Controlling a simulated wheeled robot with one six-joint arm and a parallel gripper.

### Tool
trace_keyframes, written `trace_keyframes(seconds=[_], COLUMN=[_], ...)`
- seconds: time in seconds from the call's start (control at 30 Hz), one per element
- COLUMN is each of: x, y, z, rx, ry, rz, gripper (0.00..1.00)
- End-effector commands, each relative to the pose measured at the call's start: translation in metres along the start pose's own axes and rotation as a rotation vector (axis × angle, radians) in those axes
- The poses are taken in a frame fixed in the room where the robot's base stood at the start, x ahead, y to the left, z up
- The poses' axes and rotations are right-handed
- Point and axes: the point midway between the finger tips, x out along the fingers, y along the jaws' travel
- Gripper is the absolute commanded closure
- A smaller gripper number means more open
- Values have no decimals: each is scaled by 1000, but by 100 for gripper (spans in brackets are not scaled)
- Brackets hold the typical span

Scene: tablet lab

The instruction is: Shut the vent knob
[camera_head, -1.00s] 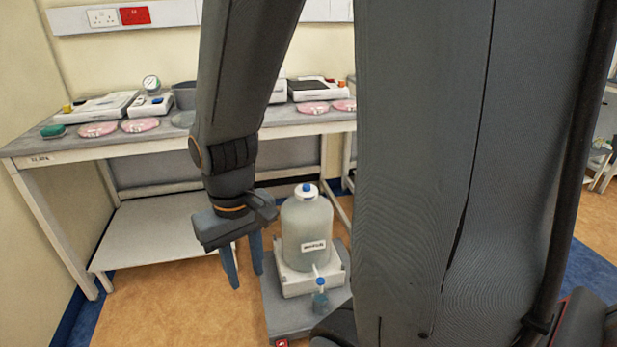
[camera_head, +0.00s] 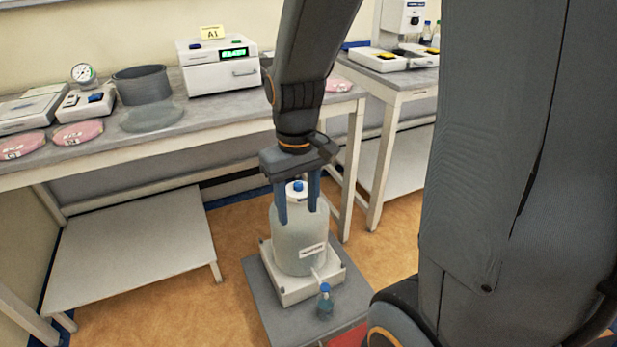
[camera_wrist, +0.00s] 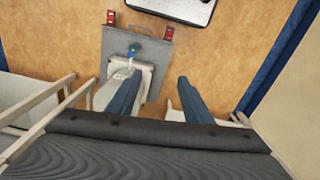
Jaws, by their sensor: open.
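The vent knob (camera_head: 298,186) is a small blue knob on the white cap of a frosted carboy (camera_head: 299,240). The carboy stands upright on a white base (camera_head: 289,291) on a low grey platform (camera_head: 258,283), with a blue-topped tap or small bottle (camera_head: 325,300) at its front. My gripper (camera_head: 298,214) is open, fingers pointing down. In the head view its fingers overlap the carboy's shoulders on either side of the cap; depth is unclear. In the wrist view the fingers (camera_wrist: 159,80) are apart and empty, the left one overlapping the white base (camera_wrist: 146,74). I cannot make out the knob there.
A bench (camera_head: 215,117) behind carries a white instrument (camera_head: 215,75), a dark pot (camera_head: 142,85) and pink discs (camera_head: 78,134). Another bench (camera_head: 405,84) stands at the right. Orange floor (camera_head: 225,262) is clear left of the platform.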

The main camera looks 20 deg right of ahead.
Motion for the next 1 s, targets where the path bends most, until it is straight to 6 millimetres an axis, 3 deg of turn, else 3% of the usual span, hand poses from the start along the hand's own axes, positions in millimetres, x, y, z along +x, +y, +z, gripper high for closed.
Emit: trace_keyframes(seconds=[0.03,0.2,0.4,0.5,0.7,1.0], x=[7,28,67,90,127,151], y=[9,46,100,127,167,184], z=[-29,-123,-218,-256,-304,-320], rx=[-43,-232,-454,-559,-716,-787], ry=[-2,-4,-5,-5,-4,-5], rz=[0,0,0,0,2,2], gripper=[54,54,54,54,54,54])
